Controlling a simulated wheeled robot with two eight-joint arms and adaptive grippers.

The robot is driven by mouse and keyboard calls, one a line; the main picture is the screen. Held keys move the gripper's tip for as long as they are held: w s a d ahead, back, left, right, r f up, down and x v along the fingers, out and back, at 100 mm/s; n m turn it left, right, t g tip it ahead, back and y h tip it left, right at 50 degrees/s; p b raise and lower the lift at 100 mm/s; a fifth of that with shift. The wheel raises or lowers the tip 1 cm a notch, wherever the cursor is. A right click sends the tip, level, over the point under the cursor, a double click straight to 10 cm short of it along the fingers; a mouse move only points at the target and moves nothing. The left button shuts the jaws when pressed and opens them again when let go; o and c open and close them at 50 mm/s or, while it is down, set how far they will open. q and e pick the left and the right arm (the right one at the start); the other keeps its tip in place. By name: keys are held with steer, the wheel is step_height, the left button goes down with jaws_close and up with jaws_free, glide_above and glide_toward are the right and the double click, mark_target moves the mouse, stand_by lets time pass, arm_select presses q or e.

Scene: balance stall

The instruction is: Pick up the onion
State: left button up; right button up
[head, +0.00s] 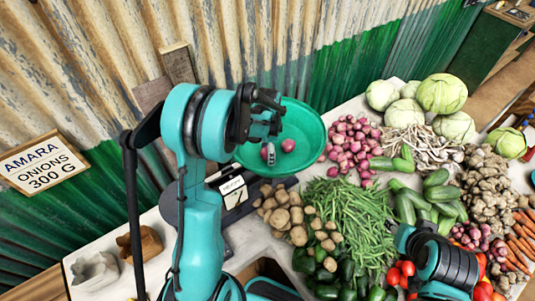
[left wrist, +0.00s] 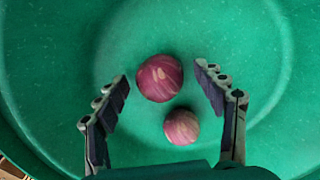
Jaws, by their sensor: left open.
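Two red-purple onions lie in a green bowl (head: 313,124): one onion (head: 288,145) to the right and another onion (head: 267,152) partly behind my left gripper (head: 268,140). In the left wrist view, a larger onion (left wrist: 160,77) lies between the open fingertips of the left gripper (left wrist: 162,76), and a smaller onion (left wrist: 181,126) lies closer to the palm. I cannot see the fingers touching either onion. More red onions (head: 352,147) are piled on the table to the right of the bowl. My right arm shows at lower right, but its fingers do not show.
A scale with a display card (head: 233,191) stands at the bowl. Potatoes (head: 285,213), green beans (head: 350,215), garlic (head: 425,148) and cabbages (head: 442,94) crowd the table.

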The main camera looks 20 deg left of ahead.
arm_select(q)
steer(key=c, duration=1.2)
steer(key=shift+r, duration=0.15)
steer(key=shift+c, duration=0.2)
